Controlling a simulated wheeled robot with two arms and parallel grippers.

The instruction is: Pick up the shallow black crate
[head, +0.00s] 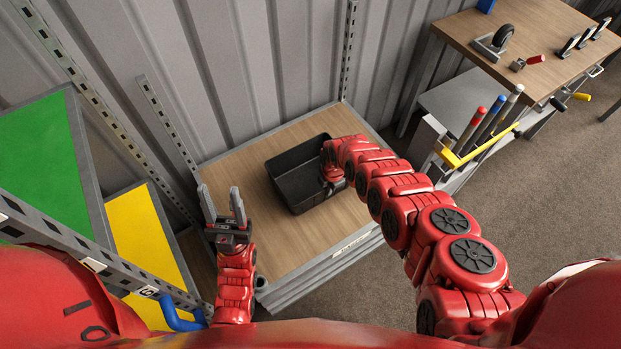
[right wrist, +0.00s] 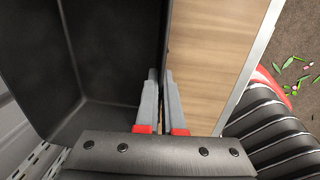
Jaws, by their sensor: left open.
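The shallow black crate (head: 297,174) sits empty on a wooden-topped stand (head: 250,225) in the head view. My right gripper (right wrist: 161,78) is at the crate's right wall. In the right wrist view its two fingers are close together, one on each side of the wall of the crate (right wrist: 110,60), with the thin wall between them. In the head view my right arm hides these fingertips. The crate looks level on the top. My left gripper (head: 221,203) is open and empty, pointing up, left of the crate and apart from it.
Slotted metal posts (head: 165,120) and a corrugated wall (head: 280,60) bound the left and back. Green (head: 38,150) and yellow (head: 145,230) panels lie at left. A workbench (head: 530,35) with tools stands at right. Bare wood surrounds the crate.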

